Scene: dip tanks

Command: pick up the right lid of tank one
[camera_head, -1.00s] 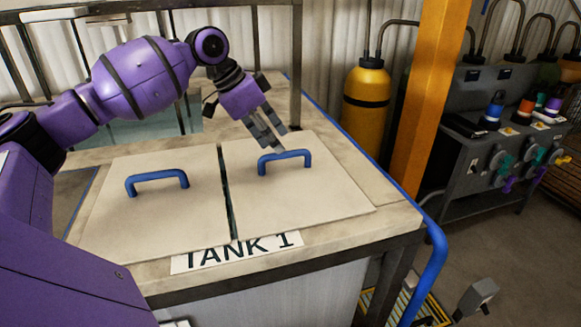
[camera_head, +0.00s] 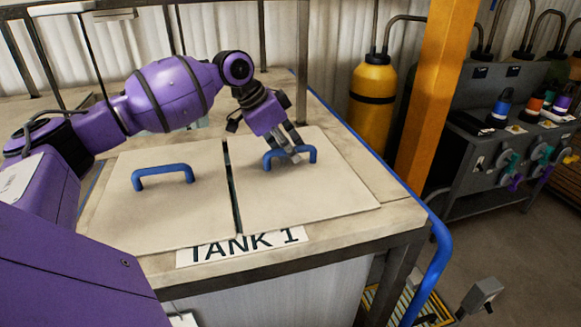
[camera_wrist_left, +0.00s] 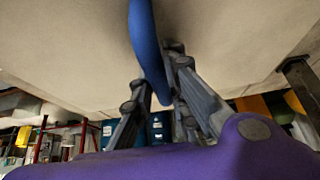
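The right lid (camera_head: 315,195) of tank one is a flat beige panel lying on the tank top, with a blue bar handle (camera_head: 310,150). My left gripper (camera_head: 289,151) is down at this handle, reaching it from behind. In the left wrist view the blue handle (camera_wrist_left: 147,45) runs between the two fingers of the left gripper (camera_wrist_left: 160,95). The fingers are apart, one on each side of the bar, and the right one looks very near it; contact is unclear. My right gripper is not in view.
The left lid (camera_head: 160,220) with its own blue handle (camera_head: 163,174) lies beside it across a narrow dark gap. A TANK 1 label (camera_head: 243,246) is at the front edge. A yellow cylinder (camera_head: 372,105) and an orange post (camera_head: 435,100) stand to the right.

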